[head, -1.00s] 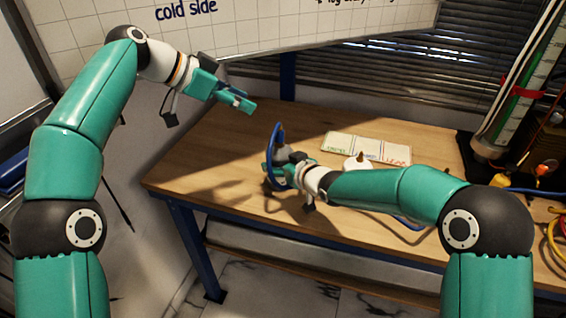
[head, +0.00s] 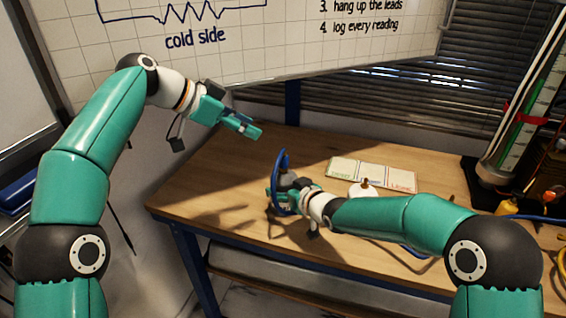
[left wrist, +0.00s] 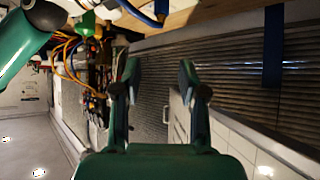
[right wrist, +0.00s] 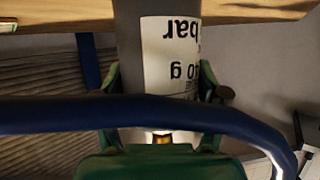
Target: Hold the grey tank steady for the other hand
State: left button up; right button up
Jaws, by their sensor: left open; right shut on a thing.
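The grey tank (right wrist: 127,40) is a grey cylinder with a white label reading "bar" upside down. It fills the space between the fingers of my right gripper (right wrist: 160,85), which is shut on it. In the head view, only a bit of the tank (head: 284,169) shows, behind a blue loop and above my right gripper (head: 276,196), over the table. My left gripper (head: 250,130) is open and empty, up and to the left of the tank, apart from it. The left wrist view shows its two fingers (left wrist: 158,80) spread with nothing between them.
A blue loop (head: 278,160) surrounds my right wrist area. On the wooden table (head: 215,160) lie a three-part card (head: 372,174) and a white round piece with a brown knob (head: 364,189). A tall gauge column (head: 515,130) stands at right. The table's left part is clear.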

pick_arm(q)
jog(key=shift+o, duration=0.6)
jog(key=w+a+f+m+y, duration=0.1)
jog(key=w+a+f+y, duration=0.2)
jog(key=a+f+y, duration=0.45)
jog(key=m+t+y, duration=0.3)
jog(key=m+t, duration=0.6)
jog(key=m, duration=1.3)
send_near(284, 161)
jog(key=shift+h, duration=0.25)
jog(key=x, duration=1.1)
jog(key=shift+a, duration=0.15)
